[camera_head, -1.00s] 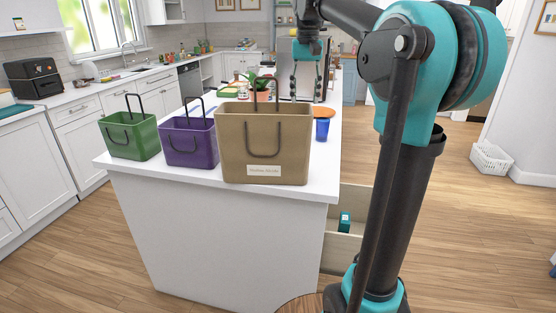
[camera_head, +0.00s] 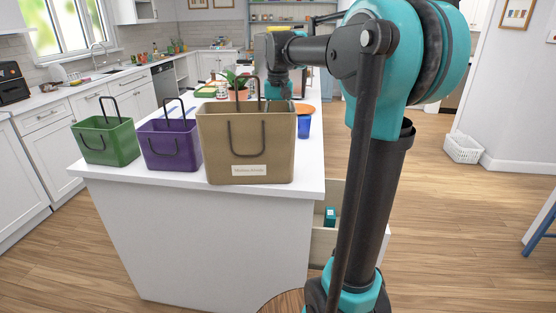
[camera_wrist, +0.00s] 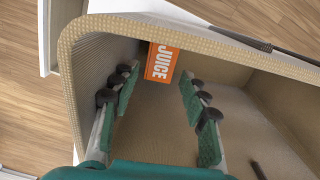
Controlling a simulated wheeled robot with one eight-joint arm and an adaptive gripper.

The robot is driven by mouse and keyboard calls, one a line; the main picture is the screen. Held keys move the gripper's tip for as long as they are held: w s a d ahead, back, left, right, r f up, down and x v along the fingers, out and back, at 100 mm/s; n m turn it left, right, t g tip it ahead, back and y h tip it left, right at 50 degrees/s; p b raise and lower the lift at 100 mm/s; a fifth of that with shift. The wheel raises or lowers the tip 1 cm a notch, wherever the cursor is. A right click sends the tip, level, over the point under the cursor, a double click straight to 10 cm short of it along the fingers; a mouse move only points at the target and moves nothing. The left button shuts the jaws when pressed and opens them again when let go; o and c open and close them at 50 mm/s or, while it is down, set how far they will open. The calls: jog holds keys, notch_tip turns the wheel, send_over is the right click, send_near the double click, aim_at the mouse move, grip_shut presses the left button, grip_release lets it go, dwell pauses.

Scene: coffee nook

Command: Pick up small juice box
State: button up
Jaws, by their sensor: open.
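An orange juice box (camera_wrist: 161,62) with white "JUICE" lettering is inside the tan bag, against its wall, in the wrist view. My gripper (camera_wrist: 158,92) is open, its two fingers spread above the bag's inside, with the juice box showing between and beyond the fingertips. The fingers do not touch the box. The tan bag (camera_head: 246,140) stands on the white counter in the head view.
A purple bag (camera_head: 170,145) and a green bag (camera_head: 106,141) stand left of the tan bag. A blue cup (camera_head: 304,126) is at its right. An open drawer (camera_head: 322,243) with a teal box (camera_head: 330,217) juts out below the counter (camera_head: 200,181).

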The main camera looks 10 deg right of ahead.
jog(key=shift+s+f, duration=0.15)
jog(key=shift+f, duration=1.25)
jog(key=shift+s+f, duration=0.1)
jog(key=shift+f, duration=1.25)
grip_shut()
